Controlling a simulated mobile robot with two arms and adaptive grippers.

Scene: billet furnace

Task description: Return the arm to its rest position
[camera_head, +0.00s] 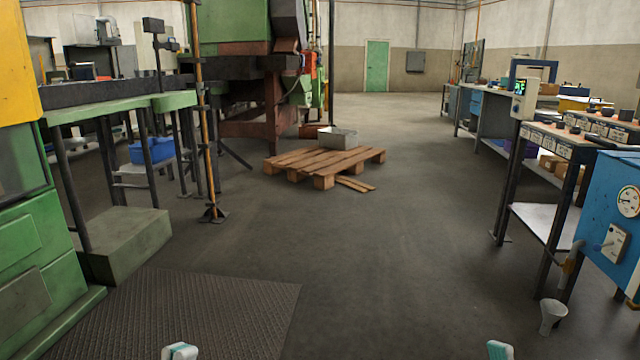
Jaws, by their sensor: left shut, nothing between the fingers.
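My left gripper (180,351) shows only as a small white and teal piece at the bottom edge, left of the middle. It is shut and holds nothing. My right gripper (500,350) shows only as a small teal and white tip at the bottom edge, right of the middle. Its fingers are too cut off to tell open from shut. Both are low and apart from everything else in view. The rest of both arms is out of frame.
A green machine (40,230) and ribbed mat (180,310) are at left. A wooden pallet (290,160) bears a metal box (338,137). A blue gauge cabinet (607,222) and white funnel (552,313) are at right. The middle floor is clear.

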